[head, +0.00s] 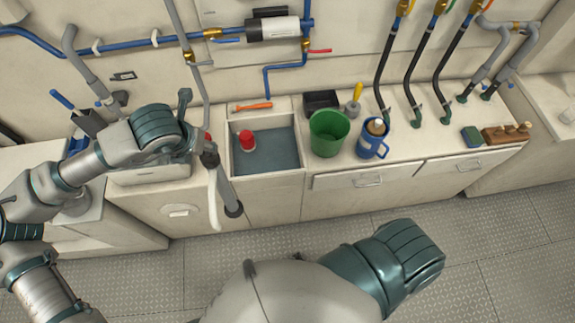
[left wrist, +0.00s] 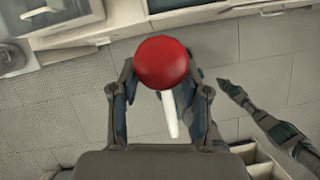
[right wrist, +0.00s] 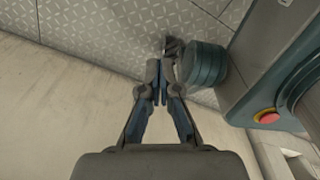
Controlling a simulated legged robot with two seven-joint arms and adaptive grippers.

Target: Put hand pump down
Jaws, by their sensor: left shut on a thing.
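The hand pump (head: 222,185) has a grey tube, a white hose and a red ball knob, which fills the middle of the left wrist view (left wrist: 163,62). My left gripper (head: 203,147) is shut on the pump near its upper end. The pump hangs tilted in front of the counter, just left of the sink basin, with its lower end over the cabinet front. The gripper's fingers stand on both sides of the knob in the left wrist view. My right gripper (right wrist: 160,82) has its fingertips together, with nothing seen between them; its fingers are hidden in the head view.
The sunken basin (head: 268,150) holds a red-capped item (head: 246,140). A green bucket (head: 329,132), blue jug (head: 372,139), black box (head: 320,101) and sponge (head: 472,136) stand on the counter. Hoses rise behind. Counter between jug and sponge is mostly clear.

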